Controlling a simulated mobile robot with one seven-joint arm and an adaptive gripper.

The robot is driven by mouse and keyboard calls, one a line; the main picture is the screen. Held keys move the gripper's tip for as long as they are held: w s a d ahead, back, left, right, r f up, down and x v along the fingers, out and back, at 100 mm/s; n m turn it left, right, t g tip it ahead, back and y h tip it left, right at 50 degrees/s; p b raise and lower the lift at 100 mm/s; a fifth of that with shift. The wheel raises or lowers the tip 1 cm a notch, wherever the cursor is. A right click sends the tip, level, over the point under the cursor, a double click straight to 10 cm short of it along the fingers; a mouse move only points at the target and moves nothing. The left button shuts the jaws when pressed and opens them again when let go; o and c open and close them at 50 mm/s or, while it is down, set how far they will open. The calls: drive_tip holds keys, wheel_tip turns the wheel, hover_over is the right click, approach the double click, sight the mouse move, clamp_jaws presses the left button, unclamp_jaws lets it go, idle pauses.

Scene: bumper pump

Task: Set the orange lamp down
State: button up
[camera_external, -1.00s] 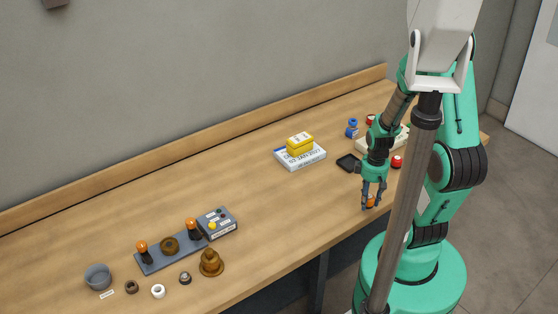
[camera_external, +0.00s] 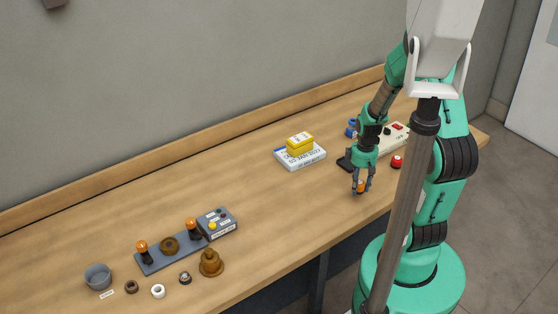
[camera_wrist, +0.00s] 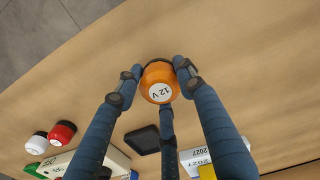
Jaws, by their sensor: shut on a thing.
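The orange lamp (camera_wrist: 158,80) carries a round white label reading "12 V". In the wrist view it sits between the fingertips of my gripper (camera_wrist: 158,72), which is shut on it. In the external view my gripper (camera_external: 361,187) points down near the front edge of the bench, with the orange lamp (camera_external: 361,186) a small patch between its fingers. I cannot tell whether the lamp's underside touches the bench. Two more orange-topped lamps (camera_external: 142,246) stand upright on the grey plate at the left.
A dark flat tray (camera_external: 344,163) lies just behind my gripper. Farther back are a yellow box on a white calendar block (camera_external: 303,161), a blue part and a beige panel (camera_external: 395,136). A red cap (camera_external: 397,162) is to the right.

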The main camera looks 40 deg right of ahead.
drive_tip(key=shift+w+d, duration=0.15)
drive_tip(key=shift+w, duration=0.2)
drive_tip(key=shift+f+b, duration=0.5)
drive_tip(key=shift+f, duration=1.3)
drive_tip(key=shift+f, duration=0.1)
drive_tip(key=o, duration=1.2)
wheel_tip(320, 180, up, 12)
drive_tip(key=p, duration=0.2)
drive_tip(key=shift+s+p, duration=0.1)
drive_tip(key=shift+p, duration=0.2)
